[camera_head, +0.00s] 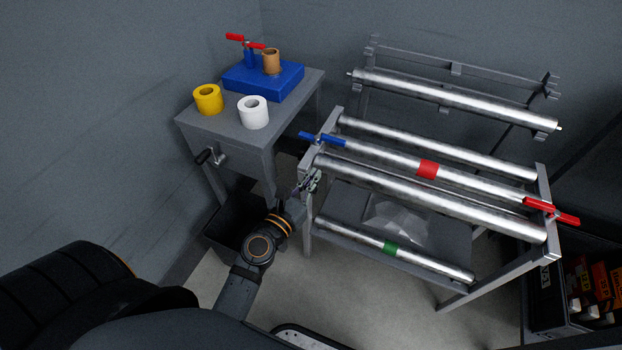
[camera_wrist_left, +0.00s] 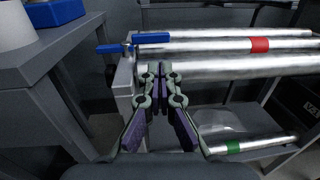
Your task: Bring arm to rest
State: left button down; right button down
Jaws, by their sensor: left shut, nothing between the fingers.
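My left arm reaches up from the bottom of the head view, and its gripper (camera_head: 308,184) is beside the left end of the roller rack (camera_head: 307,160). In the left wrist view the gripper (camera_wrist_left: 158,70) has its fingertips together with nothing between them. It points at the rack's left end frame, below the blue handle (camera_wrist_left: 140,42). I cannot tell whether it touches the rack. My right gripper is not in view.
A grey side table (camera_head: 190,123) holds yellow tape (camera_head: 208,100), white tape (camera_head: 253,112) and a blue block (camera_head: 285,88). A dark bin (camera_head: 222,240) stands below. The rack has metal rollers and a red handle (camera_head: 550,211). A dark crate (camera_head: 546,300) stands at right.

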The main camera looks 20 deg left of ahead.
pick_arm(q)
jog(key=shift+s, duration=0.35)
